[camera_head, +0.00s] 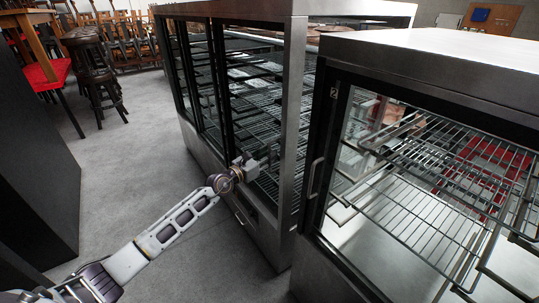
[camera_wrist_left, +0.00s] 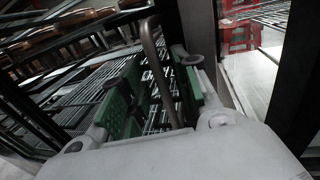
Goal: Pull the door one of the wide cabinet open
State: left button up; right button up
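The wide cabinet (camera_head: 298,110) is a long steel-framed glass case with wire shelves in the middle of the head view. Its doors on the left side look shut. My left gripper (camera_head: 247,167) is at the near end of that side, close to the door frame. In the left wrist view, a curved metal bar handle (camera_wrist_left: 154,62) runs between the two green-padded fingers of my left gripper (camera_wrist_left: 160,90). The fingers stand apart with gaps beside the bar, so the gripper looks open around it. In the head view, the gripper hides the handle. My right gripper is not in view.
A second steel cabinet (camera_head: 440,62) with wire racks, a bar handle (camera_head: 313,178) and a "2" label stands close at the right. A dark block (camera_head: 35,170) is at the left edge. Grey floor (camera_head: 140,150) lies clear between. Stools (camera_head: 92,70) stand at the back left.

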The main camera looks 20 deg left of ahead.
pick_arm(q)
jog(key=shift+w+d, duration=0.35)
jog(key=shift+w, duration=0.25)
grip_shut()
